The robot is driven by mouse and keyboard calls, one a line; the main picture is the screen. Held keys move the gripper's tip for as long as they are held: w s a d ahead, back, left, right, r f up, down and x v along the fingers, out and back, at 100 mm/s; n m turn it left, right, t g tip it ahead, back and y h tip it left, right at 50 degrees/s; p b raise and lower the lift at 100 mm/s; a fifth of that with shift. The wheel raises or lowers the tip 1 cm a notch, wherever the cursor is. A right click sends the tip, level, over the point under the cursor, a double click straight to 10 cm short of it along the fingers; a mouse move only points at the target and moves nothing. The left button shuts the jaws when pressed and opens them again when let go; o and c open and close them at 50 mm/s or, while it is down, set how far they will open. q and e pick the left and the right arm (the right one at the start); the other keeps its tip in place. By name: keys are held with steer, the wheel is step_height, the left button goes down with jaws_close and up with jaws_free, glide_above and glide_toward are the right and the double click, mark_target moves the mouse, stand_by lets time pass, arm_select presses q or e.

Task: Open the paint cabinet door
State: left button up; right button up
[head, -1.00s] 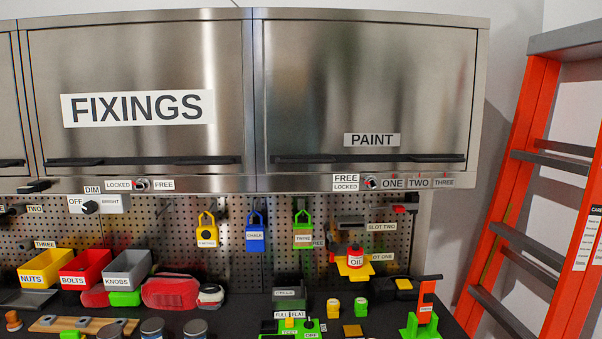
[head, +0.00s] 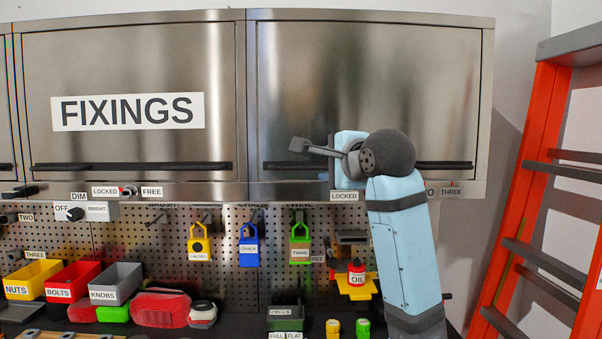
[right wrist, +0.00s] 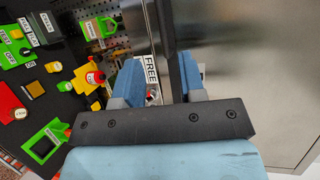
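The paint cabinet door (head: 300,85) is a steel panel at the upper right of the head view and looks closed. Its black bar handle (head: 290,165) runs along the lower edge. My right gripper (head: 350,150) is at the middle of this handle and covers the PAINT label. In the right wrist view the blue fingers (right wrist: 160,78) are apart, with the dark handle bar (right wrist: 170,35) between them, nearer the right finger. I cannot tell whether they touch it. My left gripper is not in view.
The closed FIXINGS door (head: 130,75) is to the left. Below, padlocks hang on the pegboard (head: 275,225) and bins stand on the bench. An orange ladder (head: 545,130) stands at the right. The space in front of the upper door is clear apart from my arm.

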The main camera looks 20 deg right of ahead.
mark_target(302, 168)
steer(key=p+x, duration=0.2)
steer(key=x, duration=1.1)
steer(key=shift+w, duration=0.3)
steer(key=shift+c, duration=0.2)
jaws_close()
